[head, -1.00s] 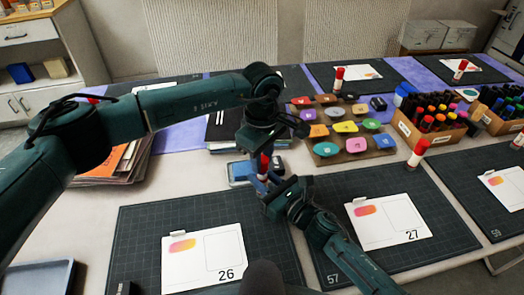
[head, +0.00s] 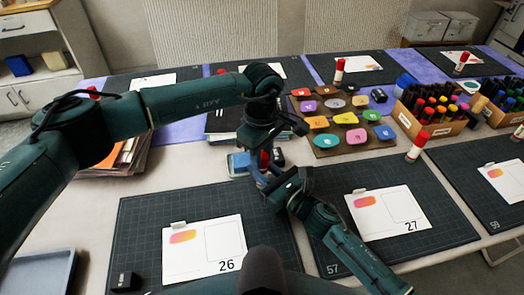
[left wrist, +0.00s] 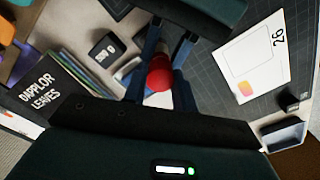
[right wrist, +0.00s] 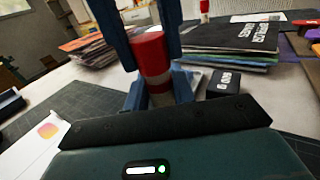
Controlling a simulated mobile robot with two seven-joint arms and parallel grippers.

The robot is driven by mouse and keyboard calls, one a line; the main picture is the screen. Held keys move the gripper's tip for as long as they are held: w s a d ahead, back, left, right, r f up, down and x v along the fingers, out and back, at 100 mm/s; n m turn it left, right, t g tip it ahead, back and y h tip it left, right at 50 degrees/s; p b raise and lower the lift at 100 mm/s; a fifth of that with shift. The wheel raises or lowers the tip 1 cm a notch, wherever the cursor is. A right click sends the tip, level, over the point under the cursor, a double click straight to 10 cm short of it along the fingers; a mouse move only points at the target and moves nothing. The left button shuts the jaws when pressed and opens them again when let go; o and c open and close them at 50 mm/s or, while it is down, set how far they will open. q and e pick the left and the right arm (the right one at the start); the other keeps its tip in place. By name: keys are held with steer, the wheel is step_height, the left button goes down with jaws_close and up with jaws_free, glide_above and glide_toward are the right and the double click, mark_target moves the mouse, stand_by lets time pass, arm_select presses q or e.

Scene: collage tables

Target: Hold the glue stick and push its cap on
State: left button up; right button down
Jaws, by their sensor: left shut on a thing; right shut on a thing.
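The glue stick (right wrist: 160,97) stands about upright between my two grippers, its pale lower part showing in the right wrist view. Its red cap (right wrist: 151,50) is directly above, in line with it; I cannot tell whether a gap is left. The cap also shows in the left wrist view (left wrist: 158,74) and small in the head view (head: 265,160). My left gripper (head: 262,166) comes from above and is shut on the cap. My right gripper (head: 270,184) is below it, shut on the glue stick. Fingers hide much of the stick.
Mats with cards 26 (head: 203,272) and 27 (head: 385,232) lie in front. A board of coloured pieces (head: 350,145) and marker boxes (head: 428,125) stand to the right. Another glue stick (head: 418,146) stands on the right. A dark stamp-like block (left wrist: 105,48) lies close behind the grippers.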

arm_select(q)
steer(key=shift+a+f, duration=0.1)
steer(key=shift+f, duration=0.8)
stand_by(0.8)
steer(key=shift+r, duration=0.55)
steer(key=shift+f, duration=0.65)
steer(key=shift+c, duration=0.5)
stand_by(1.3)
steer(key=shift+r, duration=0.45)
